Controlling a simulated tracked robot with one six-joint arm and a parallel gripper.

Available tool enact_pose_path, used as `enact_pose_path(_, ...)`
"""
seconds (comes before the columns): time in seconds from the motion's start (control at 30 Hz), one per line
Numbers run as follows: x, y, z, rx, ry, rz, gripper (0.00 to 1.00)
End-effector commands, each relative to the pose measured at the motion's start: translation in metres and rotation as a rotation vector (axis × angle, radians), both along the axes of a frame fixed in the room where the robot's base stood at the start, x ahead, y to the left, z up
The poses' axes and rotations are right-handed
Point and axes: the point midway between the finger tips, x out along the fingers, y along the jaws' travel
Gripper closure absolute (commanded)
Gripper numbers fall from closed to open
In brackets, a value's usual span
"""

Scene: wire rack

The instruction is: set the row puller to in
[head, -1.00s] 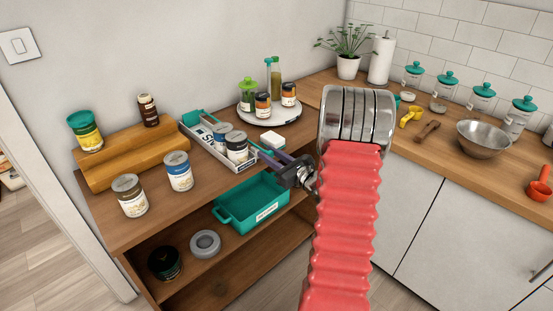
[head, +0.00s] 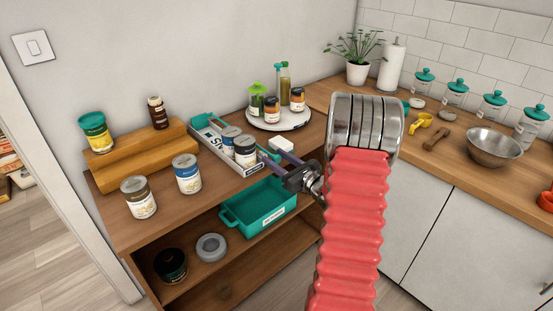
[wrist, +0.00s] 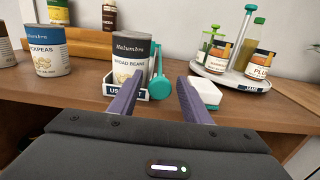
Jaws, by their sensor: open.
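The row puller is a white tray (head: 217,152) with dark lettering on the wooden unit's top. Several cans stand in its front part. A teal piece (head: 205,119) shows at its back end. In the wrist view a teal arm with a round end (wrist: 161,84) stands beside the broad beans can (wrist: 130,60), right of the tray's front label (wrist: 122,92). My gripper (head: 272,157) is at the tray's front right, open and empty. In the wrist view the teal round end appears between my fingertips (wrist: 160,80); I cannot tell whether they touch it.
A white block (wrist: 204,92) lies close to my right finger. A turntable (head: 278,120) with jars and bottles stands behind it. Loose cans (head: 187,174) and a wooden step (head: 145,152) are to the left. A teal bin (head: 258,208) sits on the lower shelf.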

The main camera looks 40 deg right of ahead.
Motion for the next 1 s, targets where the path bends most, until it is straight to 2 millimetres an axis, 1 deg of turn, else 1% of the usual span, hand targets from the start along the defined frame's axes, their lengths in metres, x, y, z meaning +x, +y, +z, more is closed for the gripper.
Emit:
enact_pose_path(0.17,-0.018,-0.002,0.000,0.000,0.000,-0.003,0.56)
enact_pose_path(0.7,-0.107,-0.004,-0.001,0.000,0.000,-0.004,0.56)
enact_pose_path(0.83,-0.123,-0.005,-0.001,0.000,0.000,-0.003,0.56)
enact_pose_path(1.0,-0.133,-0.004,-0.001,0.000,0.000,-0.001,0.56)
